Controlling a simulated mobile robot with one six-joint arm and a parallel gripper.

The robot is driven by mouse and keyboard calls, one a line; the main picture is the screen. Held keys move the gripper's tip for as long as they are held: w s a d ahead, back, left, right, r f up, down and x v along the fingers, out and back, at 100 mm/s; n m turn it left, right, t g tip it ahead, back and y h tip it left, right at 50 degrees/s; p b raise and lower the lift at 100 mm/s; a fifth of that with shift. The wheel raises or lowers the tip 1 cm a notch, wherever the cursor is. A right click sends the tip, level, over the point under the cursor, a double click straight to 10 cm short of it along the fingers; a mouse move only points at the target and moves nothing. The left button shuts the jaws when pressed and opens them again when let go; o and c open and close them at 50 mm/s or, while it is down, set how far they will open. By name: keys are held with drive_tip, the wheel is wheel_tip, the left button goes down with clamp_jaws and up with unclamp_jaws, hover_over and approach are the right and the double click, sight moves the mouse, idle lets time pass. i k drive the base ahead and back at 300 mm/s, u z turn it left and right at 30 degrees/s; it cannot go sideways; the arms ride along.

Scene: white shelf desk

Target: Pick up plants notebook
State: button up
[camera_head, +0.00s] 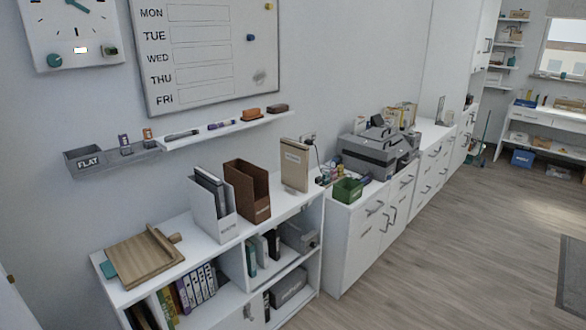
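I cannot tell for certain which item is the plants notebook; no label reading "plants" is legible. A tan, book-like item (295,165) with a small unreadable label stands upright at the right end of the white shelf desk (190,262). A white file holder (211,212) with dark-spined items in it stands in the middle of the top, with a brown file holder (247,192) to its right. Several binders and books (195,287) stand in the lower left compartment, and a few more (263,247) in the right one. My gripper is not in view.
A wooden board (143,258) lies on the desk's left end with a teal item partly under it. A wall ledge (225,130) with markers and a grey "FLAT" tray (88,160) runs above. A printer (372,150) and green box (347,190) stand on cabinets.

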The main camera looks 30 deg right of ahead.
sight(294, 154)
drive_tip(key=z, duration=0.05)
drive_tip(key=i, duration=0.95)
drive_tip(key=u, duration=0.05)
